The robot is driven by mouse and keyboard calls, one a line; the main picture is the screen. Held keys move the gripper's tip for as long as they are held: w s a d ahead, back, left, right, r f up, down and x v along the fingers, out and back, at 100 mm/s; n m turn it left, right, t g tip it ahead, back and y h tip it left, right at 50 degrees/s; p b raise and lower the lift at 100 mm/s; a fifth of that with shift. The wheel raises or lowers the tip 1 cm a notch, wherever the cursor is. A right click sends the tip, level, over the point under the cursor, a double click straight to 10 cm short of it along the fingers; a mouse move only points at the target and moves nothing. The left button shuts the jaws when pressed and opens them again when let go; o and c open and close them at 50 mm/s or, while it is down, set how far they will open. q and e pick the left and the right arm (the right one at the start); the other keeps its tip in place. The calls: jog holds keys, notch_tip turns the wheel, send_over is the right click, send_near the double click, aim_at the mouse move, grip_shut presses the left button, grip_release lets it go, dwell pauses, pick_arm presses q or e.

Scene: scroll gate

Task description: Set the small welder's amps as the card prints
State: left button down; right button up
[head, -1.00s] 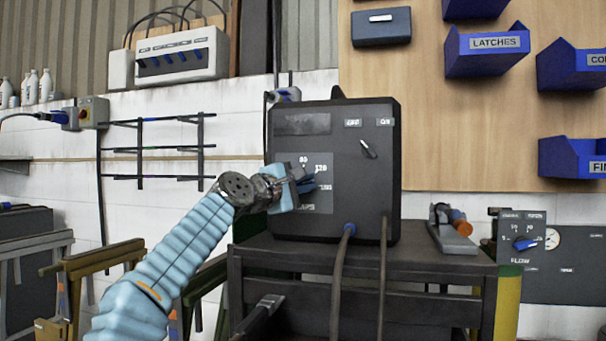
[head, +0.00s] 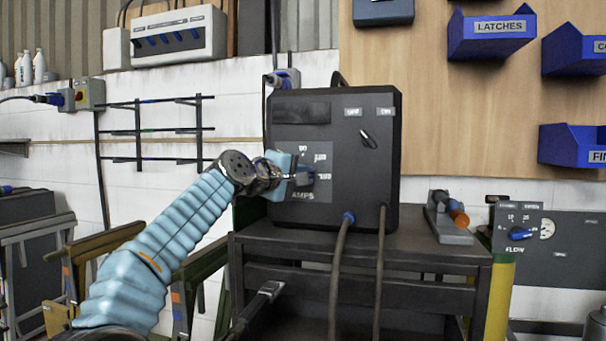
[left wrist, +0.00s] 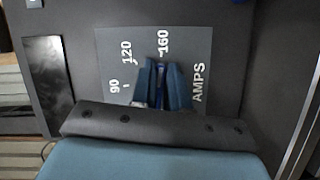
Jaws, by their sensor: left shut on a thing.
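The small welder (head: 345,205) is a dark box on a cart, with a grey AMPS scale plate (head: 322,152) on its front. The left wrist view shows the plate (left wrist: 203,45) with marks 90, 120 and 160. My left gripper (head: 304,178) is at the plate, its fingers shut on the blue amps knob (left wrist: 161,74). In the left wrist view, the knob between the fingertips (left wrist: 160,86) appears to point toward 160. The fingers hide much of the knob and any lower marks. I cannot make out the card.
An OFF/ON switch (head: 368,139) sits at the welder's upper right. Two cables (head: 340,255) hang from its front. A clamp-like tool with an orange handle (head: 456,214) lies on the cart's right. A FLOW panel (head: 560,240) with a blue knob stands further right.

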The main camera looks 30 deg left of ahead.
pick_arm(q)
jog(key=shift+f, duration=0.1)
jog(key=c, duration=1.1)
grip_release()
jog(key=shift+s+a+r+b, duration=0.15)
jog(key=shift+s+a+b, duration=0.3)
jog(key=shift+s, duration=1.8)
jog(key=shift+s+a+r+b, duration=0.2)
jog(key=shift+s+b, duration=0.5)
jog(key=shift+s, duration=1.6)
jog(key=shift+s+a+r+b, duration=0.15)
jog(key=shift+s+a+b, duration=0.3)
jog(key=shift+s, duration=1.8)
jog(key=shift+d, duration=0.1)
